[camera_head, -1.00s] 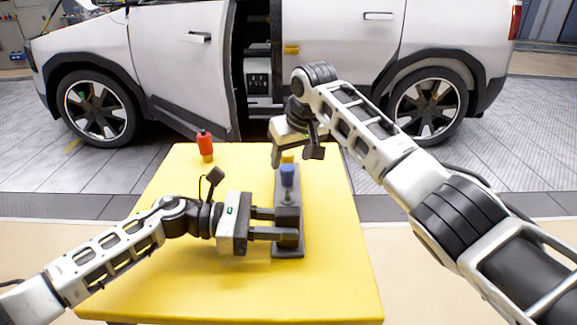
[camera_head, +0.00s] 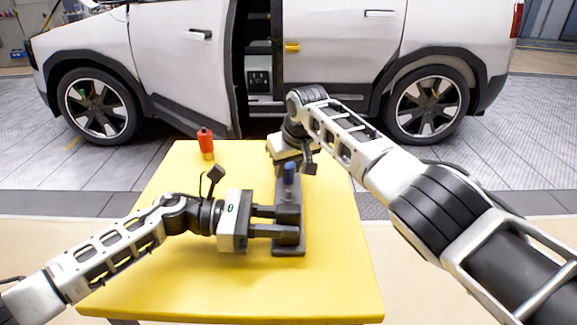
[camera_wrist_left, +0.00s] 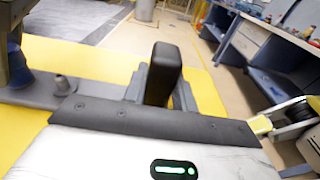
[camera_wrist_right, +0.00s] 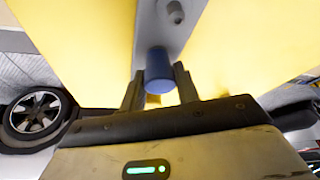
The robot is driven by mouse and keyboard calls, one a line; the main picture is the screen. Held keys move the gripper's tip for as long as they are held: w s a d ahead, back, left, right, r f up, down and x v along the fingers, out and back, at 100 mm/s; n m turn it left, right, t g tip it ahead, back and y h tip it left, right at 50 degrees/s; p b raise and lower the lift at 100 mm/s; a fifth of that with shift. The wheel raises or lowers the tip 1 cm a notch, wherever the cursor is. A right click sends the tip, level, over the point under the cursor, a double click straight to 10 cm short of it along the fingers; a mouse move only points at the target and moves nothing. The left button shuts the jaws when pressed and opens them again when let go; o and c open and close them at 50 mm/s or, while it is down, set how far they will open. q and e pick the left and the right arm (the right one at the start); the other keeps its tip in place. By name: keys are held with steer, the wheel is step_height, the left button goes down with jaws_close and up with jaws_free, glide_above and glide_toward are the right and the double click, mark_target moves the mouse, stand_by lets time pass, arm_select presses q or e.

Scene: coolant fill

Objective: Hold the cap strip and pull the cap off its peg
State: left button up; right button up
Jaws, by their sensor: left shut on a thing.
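The dark grey cap strip (camera_head: 290,250) lies lengthwise on the yellow table. My left gripper (camera_head: 288,222) is shut on its upright block (camera_wrist_left: 164,75). The blue cap (camera_head: 289,172) stands on the strip beyond that block; the peg under it is hidden. My right gripper (camera_head: 294,163) is at the cap from the far side. In the right wrist view its open fingers (camera_wrist_right: 160,88) stand on either side of the blue cap (camera_wrist_right: 158,70), with small gaps showing. A bare grey stub (camera_wrist_right: 175,12) on the strip also shows in the left wrist view (camera_wrist_left: 62,85).
A red bottle-like thing with a yellow lower end (camera_head: 206,143) stands at the table's back left. The yellow table (camera_head: 200,285) is otherwise clear around the strip. A white car (camera_head: 170,60) with an open door is behind it.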

mark_target(288, 165)
steer(key=shift+o, duration=0.8)
steer(key=shift+r, duration=0.35)
steer(key=shift+r, duration=2.4)
steer(key=shift+r, duration=2.05)
arm_select(q)
steer(key=o, duration=1)
steer(key=shift+c, duration=0.2)
steer(key=shift+a, duration=0.1)
